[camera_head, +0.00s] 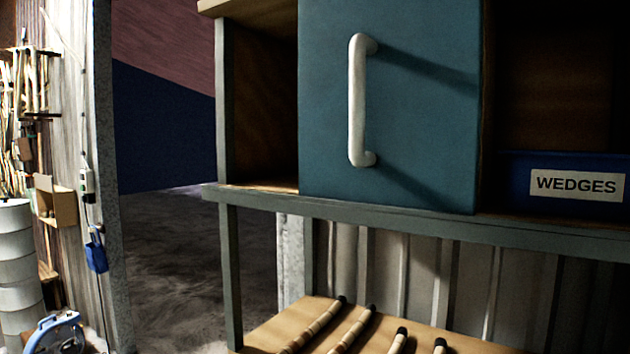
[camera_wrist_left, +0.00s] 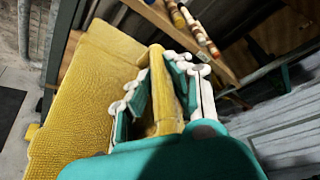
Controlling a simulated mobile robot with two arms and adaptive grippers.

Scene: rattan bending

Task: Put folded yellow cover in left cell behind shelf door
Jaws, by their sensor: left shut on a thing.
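The yellow cover (camera_wrist_left: 85,105) is in the left wrist view, a broad textured yellow piece with a narrow fold standing up on its right. My left gripper (camera_wrist_left: 163,80), with teal and white fingers, is shut on that fold. The blue shelf door (camera_head: 415,120) with its white upright handle (camera_head: 358,100) is in the head view. The left cell (camera_head: 262,105) shows as a narrow dark opening left of the door; the part behind the door is hidden. The cover and both grippers are outside the head view. My right gripper is in neither view.
A blue bin labelled WEDGES (camera_head: 560,180) stands in the cell right of the door. A grey shelf rail (camera_head: 420,223) runs below. Several rods lie on a lower wooden board (camera_head: 300,318). Open dark floor (camera_head: 190,260) lies left of the shelf.

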